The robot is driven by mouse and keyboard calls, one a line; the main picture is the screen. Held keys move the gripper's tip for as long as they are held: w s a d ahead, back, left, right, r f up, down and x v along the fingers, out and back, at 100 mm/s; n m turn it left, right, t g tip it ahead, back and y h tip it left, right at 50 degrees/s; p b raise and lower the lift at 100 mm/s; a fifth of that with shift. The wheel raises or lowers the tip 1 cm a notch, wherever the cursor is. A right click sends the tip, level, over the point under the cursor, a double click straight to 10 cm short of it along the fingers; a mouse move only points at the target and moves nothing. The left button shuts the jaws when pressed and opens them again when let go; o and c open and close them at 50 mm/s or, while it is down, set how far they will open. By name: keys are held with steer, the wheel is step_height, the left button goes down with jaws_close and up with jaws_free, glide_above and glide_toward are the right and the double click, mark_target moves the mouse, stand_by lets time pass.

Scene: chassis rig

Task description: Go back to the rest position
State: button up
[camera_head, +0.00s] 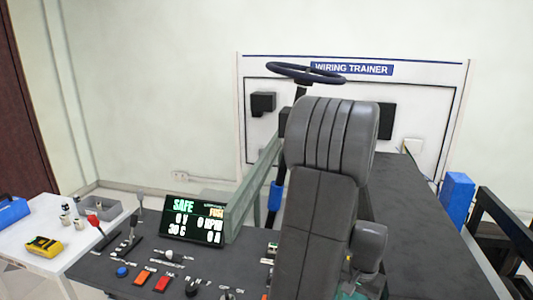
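A dark console (105,272) with levers, buttons and a lit display (194,220) reading SAFE lies front left. A white table (40,222) at left holds a yellow meter (44,246) and a grey tray (100,208). A wiring trainer board (425,100) stands behind. Black bars (508,222) are at right.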

steer(key=shift+f, duration=2.1)
steer(key=shift+a, duration=0.15)
